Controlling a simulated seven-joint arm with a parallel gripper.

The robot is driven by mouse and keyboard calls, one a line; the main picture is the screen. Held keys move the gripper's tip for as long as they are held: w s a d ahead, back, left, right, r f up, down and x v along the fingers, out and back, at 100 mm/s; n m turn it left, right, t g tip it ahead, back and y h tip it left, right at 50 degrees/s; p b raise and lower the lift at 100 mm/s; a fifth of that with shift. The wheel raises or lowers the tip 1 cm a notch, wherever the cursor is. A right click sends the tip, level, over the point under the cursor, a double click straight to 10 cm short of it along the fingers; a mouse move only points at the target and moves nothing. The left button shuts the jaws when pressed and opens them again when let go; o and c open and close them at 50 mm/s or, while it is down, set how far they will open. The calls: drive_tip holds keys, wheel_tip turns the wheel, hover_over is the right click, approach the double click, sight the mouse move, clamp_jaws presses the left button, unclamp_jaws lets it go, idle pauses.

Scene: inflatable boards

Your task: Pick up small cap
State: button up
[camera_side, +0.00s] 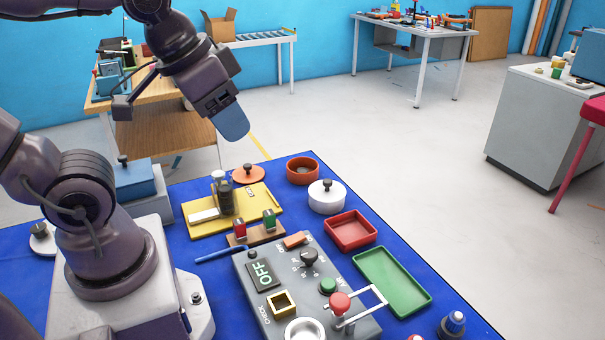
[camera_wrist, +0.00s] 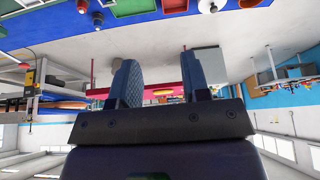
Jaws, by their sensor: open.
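My gripper (camera_side: 235,125) hangs in the air above the far left part of the blue table, with its blue fingers pointing down and to the right. In the wrist view my gripper (camera_wrist: 160,72) has its two blue fingers apart with nothing held between them. An orange round lid (camera_side: 248,174) with a dark knob lies by the yellow board, below my gripper and well apart from it. A white round lidded pot (camera_side: 326,196) with a dark knob stands to its right. I cannot tell for sure which piece is the small cap.
An open orange round container (camera_side: 302,171) stands beside the orange lid. A yellow board (camera_side: 262,208) carries upright parts. A grey control box (camera_side: 265,304), a red tray (camera_side: 351,231) and a green tray (camera_side: 393,281) fill the front. Blue tabletop (camera_side: 370,222) shows between things.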

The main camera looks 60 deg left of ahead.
drive_tip(key=w+a+f+n+g, duration=0.1)
drive_tip(key=w+a+f+g, duration=0.3)
drive_tip(key=w+a, duration=0.5)
drive_tip(key=m+g, duration=0.1)
drive_tip(key=m, duration=1.4)
hover_over(303, 170)
drive_tip(key=f, duration=2.4)
drive_tip(key=shift+s+a+f, duration=0.15)
drive_tip(key=shift+s, duration=0.1)
drive_tip(key=shift+w+d+f, duration=0.1)
drive_tip(key=shift+f, duration=1.3)
drive_tip(key=shift+w+d+f, duration=0.1)
drive_tip(key=shift+f, duration=1.25)
drive_tip(key=shift+c, duration=0.2)
drive_tip(key=c, duration=0.6)
